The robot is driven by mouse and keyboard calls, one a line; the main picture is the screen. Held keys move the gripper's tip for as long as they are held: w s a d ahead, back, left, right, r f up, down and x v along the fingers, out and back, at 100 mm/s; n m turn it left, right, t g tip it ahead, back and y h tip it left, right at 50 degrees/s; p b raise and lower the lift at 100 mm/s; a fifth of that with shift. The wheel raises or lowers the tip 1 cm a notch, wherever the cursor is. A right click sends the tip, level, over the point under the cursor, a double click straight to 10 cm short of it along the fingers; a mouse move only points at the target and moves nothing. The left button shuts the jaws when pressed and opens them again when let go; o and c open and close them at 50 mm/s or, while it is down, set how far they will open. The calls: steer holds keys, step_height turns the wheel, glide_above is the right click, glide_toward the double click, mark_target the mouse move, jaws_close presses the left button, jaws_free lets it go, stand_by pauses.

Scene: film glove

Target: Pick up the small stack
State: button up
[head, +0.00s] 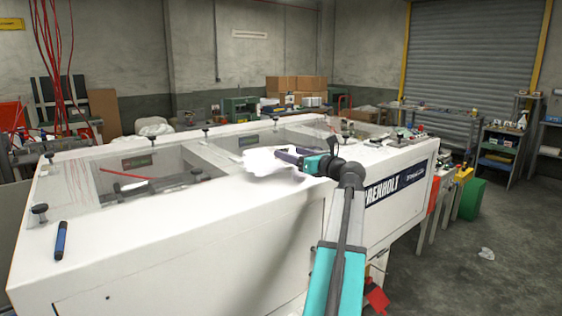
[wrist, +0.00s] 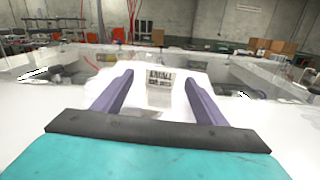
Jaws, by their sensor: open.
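My gripper (head: 284,156) reaches left over the white machine top, with its two purple fingers spread apart. In the wrist view, my gripper (wrist: 158,80) is open. A pale, flat-faced item with dark printing (wrist: 160,90), possibly the small stack, shows between the fingers. I cannot tell whether it lies level with the fingertips or beyond them. In the head view, a bright white shape (head: 262,163) lies on the machine top at the fingers. Its edges are washed out, and the fingers partly overlap it. I see no clear contact.
The white machine top (head: 130,232) has recessed glass windows (head: 160,168) with black knobs around them. A blue marker-like object (head: 61,240) lies at the left front. Small items (head: 375,132) clutter the far right end. The front surface is mostly clear.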

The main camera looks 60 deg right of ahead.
mark_target(284, 150)
steer(key=shift+p+x, duration=0.6)
steer(key=shift+x, duration=1.95)
steer(key=shift+d+f, duration=0.1)
steer(key=c, duration=1.3)
steer(key=shift+r, duration=0.95)
steer(key=shift+r+b, duration=0.4)
steer(key=shift+r, duration=0.45)
steer(key=shift+s+d+r+b, duration=0.3)
steer(key=shift+s+d, duration=0.55)
steer(key=shift+s, duration=1.7)
steer(key=shift+s+d+r+b, duration=0.15)
steer(key=shift+s+d+b, duration=0.5)
steer(key=shift+s, duration=1.9)
steer(key=shift+s+d+r+b, duration=0.2)
steer(key=shift+s+d, duration=0.85)
steer(key=shift+s, duration=1.5)
